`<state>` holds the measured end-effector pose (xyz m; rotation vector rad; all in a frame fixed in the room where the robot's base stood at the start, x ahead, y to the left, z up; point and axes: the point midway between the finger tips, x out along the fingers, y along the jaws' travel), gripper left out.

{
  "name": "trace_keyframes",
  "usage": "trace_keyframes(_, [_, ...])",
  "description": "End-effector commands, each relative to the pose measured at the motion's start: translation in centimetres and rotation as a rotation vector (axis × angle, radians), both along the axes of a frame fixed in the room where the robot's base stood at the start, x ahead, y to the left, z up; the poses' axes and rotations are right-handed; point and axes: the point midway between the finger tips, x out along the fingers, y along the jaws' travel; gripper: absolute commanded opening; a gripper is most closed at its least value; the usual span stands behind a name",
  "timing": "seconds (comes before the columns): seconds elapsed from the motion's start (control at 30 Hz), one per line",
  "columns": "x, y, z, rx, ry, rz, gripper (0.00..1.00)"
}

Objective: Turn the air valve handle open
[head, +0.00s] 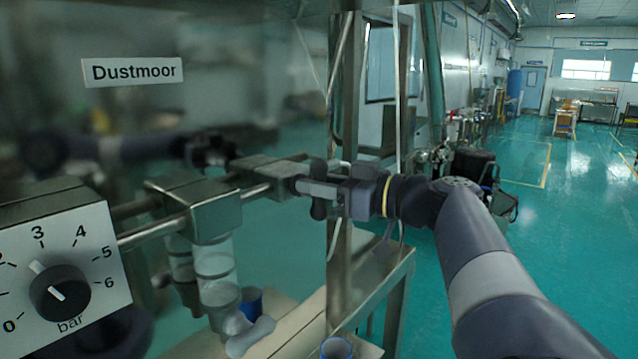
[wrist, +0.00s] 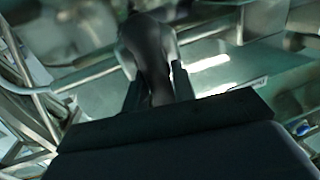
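The air valve is a metal block (head: 268,171) on a horizontal pipe, in the middle of the head view. Its dark grey lobed handle (head: 318,208) sits at the valve's right end and stands roughly upright. My gripper (head: 318,188) reaches in from the right, with its fingers at the handle's middle. In the wrist view the handle (wrist: 148,48) lies between my two fingers (wrist: 160,85), which flank it closely. Whether both fingers press on it is too dark to tell. Part of the handle is hidden behind a finger.
A pressure dial (head: 60,292) marked in bar is at lower left, its pointer up and left. A filter-like metal block (head: 212,215) with clear bowls hangs on the pipe. A steel post (head: 344,100) stands behind my gripper. Open green floor (head: 560,215) lies right.

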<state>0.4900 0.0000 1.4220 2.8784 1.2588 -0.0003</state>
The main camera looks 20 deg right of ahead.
Motion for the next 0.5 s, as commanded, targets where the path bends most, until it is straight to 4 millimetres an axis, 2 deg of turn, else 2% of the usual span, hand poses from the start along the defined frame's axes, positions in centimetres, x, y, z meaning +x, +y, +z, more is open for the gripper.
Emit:
trace_keyframes(0.03, [-0.01,-0.01,0.01,0.000,0.000,0.000,0.21])
trace_keyframes(0.3, [-0.01,0.00,0.02,0.000,0.000,0.000,0.00])
trace_keyframes(0.5, [-0.01,-0.01,-0.05,0.008,0.006,0.000,0.00])
